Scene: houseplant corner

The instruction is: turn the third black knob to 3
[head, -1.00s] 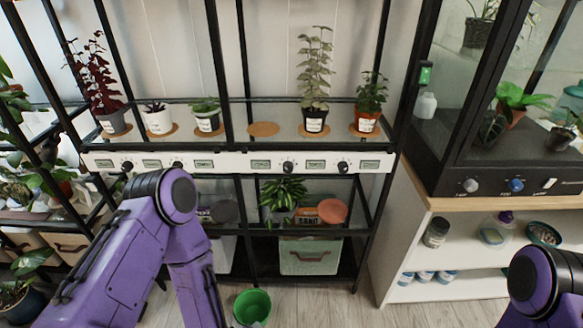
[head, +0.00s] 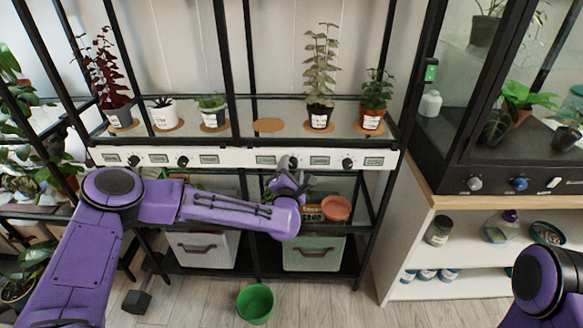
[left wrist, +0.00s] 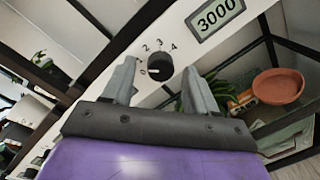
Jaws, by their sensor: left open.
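The third black knob (left wrist: 159,66) is on the white control strip (left wrist: 100,72). In the left wrist view its dial carries numbers up to 4, and its white mark points left, near the 0. A display (left wrist: 215,17) beside it reads 3000. My left gripper (left wrist: 161,68) is open, with one finger on each side of the knob in this view; I see gaps, and cannot tell how deep the fingertips reach. In the head view my left gripper (head: 287,174) is at the strip and mostly hides this knob. My right gripper is out of view.
Other black knobs (head: 347,163) sit along the strip. Potted plants (head: 320,112) stand on the shelf above. Below are a terracotta dish (head: 336,207) and a green storage box (head: 313,252). A green bucket (head: 255,303) stands on the floor. A cabinet (head: 480,170) is at right.

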